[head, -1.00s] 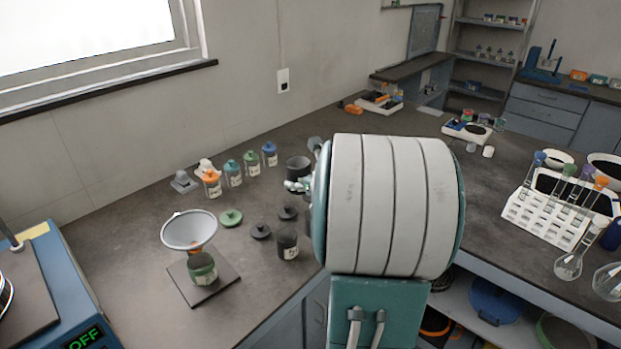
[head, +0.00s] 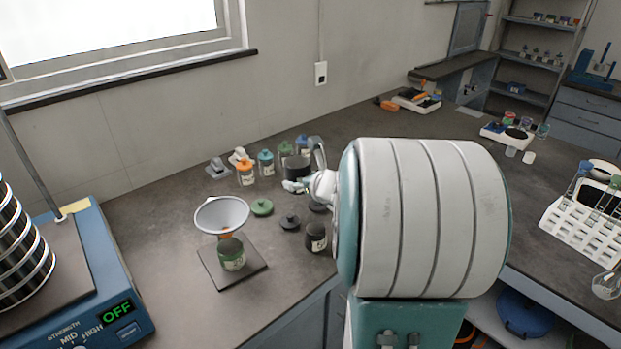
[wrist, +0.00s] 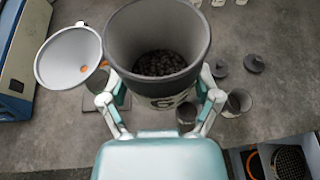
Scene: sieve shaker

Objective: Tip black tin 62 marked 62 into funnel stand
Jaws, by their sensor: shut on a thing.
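My gripper (wrist: 160,100) is shut on a dark tin (wrist: 158,40), its fingers on either side of the wall. The tin is open at the top, looks roughly upright and holds dark granules (wrist: 160,64). Its pale label shows only part of a mark, so I cannot read the number. In the head view the tin (head: 297,171) is raised above the bench, partly hidden by my gripper (head: 298,187). The funnel stand's white funnel (head: 222,212) is left of the tin, apart from it; it also shows in the wrist view (wrist: 70,55). A green-labelled jar (head: 232,258) stands beneath the funnel.
Dark jars (head: 316,238) and a dark lid (head: 289,222) lie right of the funnel, with a green lid (head: 262,207) closer to it. Colour-capped jars (head: 246,174) stand behind. The blue shaker (head: 110,275) is at left. Bare bench lies between shaker and stand.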

